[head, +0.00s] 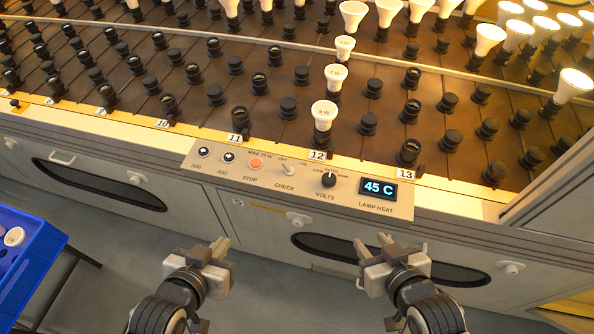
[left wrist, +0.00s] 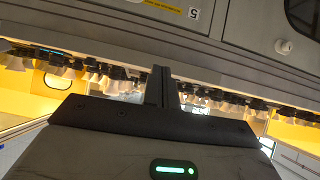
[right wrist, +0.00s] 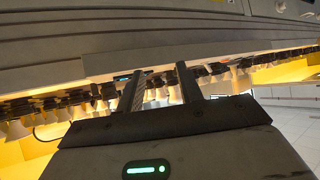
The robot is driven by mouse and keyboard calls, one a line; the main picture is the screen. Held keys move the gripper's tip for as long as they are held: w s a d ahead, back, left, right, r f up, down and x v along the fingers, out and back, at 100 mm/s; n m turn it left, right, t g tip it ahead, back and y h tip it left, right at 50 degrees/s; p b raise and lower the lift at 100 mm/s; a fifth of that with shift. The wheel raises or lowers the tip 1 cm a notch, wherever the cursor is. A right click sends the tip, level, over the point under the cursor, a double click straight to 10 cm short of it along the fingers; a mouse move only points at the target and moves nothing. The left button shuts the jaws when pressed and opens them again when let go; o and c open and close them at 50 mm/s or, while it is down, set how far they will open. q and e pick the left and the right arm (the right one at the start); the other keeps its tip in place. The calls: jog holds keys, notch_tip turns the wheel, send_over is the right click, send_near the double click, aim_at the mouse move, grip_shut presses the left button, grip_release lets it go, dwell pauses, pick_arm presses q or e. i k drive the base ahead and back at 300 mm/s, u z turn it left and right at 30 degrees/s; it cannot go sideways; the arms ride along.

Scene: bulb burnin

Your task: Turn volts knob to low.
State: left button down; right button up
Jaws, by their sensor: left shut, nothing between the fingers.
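The black VOLTS knob (head: 329,180) sits on the control panel (head: 258,178) in the head view. Small LOW and RATED labels stand around its top, and its pale mark appears to point up, near RATED; the exact setting is too small to be sure of. My left gripper (head: 221,246) is shut and empty, below and left of the panel; its fingers meet in the left wrist view (left wrist: 161,86). My right gripper (head: 373,246) is below and slightly right of the knob, apart from it. Its fingers are spread and empty in the right wrist view (right wrist: 160,88).
The panel also holds two JOG buttons, a red STOP button (head: 256,164), the CHECK switch (head: 288,170) and a LAMP HEAT display (head: 378,190) reading 45 C. Behind it is a rack of sockets and lit bulbs (head: 324,113). A blue crate (head: 30,255) stands at left.

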aim_at(329, 179)
jog(key=z, duration=1.8)
jog(key=k, duration=1.05)
jog(key=u, duration=1.25)
jog(key=i, duration=1)
